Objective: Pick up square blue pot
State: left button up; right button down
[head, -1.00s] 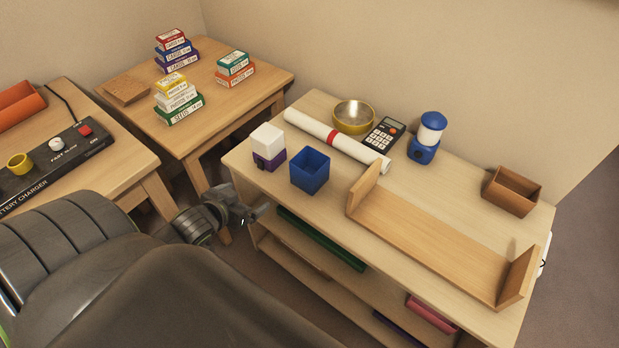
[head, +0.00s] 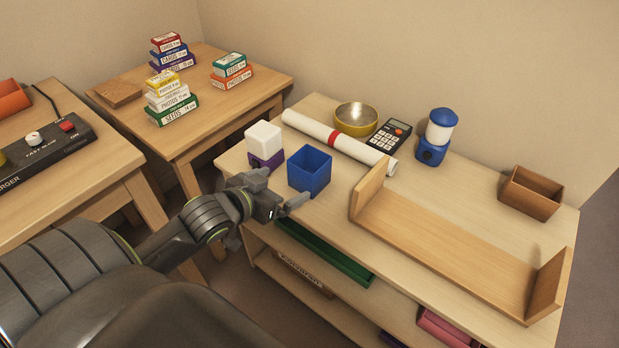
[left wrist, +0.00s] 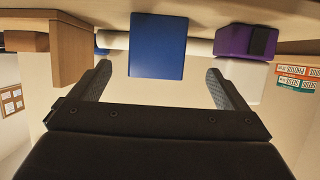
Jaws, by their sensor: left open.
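The square blue pot (head: 309,172) stands upright on the wooden shelf unit's top, near its front edge. It is open at the top and looks empty. My left gripper (head: 279,194) is just in front of the pot, at the shelf's front edge, with its fingers apart and nothing between them. In the left wrist view the picture is upside down; the blue pot (left wrist: 157,45) shows beyond and between the two open fingertips (left wrist: 158,78), apart from them. My right gripper is not in view.
A white and purple box (head: 264,144) stands close left of the pot. A white roll with a red band (head: 335,139) lies behind it. A wooden book rack (head: 440,245) is to the right. A bowl (head: 356,118), calculator (head: 389,134) and lantern (head: 436,137) stand farther back.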

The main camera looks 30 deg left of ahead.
aim_at(298, 178)
pick_arm(q)
jog(key=b+x, duration=0.1)
jog(key=x, duration=0.4)
jog(key=shift+w+f, duration=0.15)
jog(key=b+x, duration=0.2)
jog(key=x, duration=0.3)
jog(key=shift+d, duration=0.2)
jog(key=shift+w, duration=0.3)
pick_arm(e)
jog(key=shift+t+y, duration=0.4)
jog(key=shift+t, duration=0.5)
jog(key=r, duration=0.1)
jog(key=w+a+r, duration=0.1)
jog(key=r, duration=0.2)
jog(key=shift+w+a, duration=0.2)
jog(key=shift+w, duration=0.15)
pick_arm(q)
jog(key=shift+c, duration=0.2)
jog(key=c, duration=1.1)
jog(key=shift+o, duration=0.2)
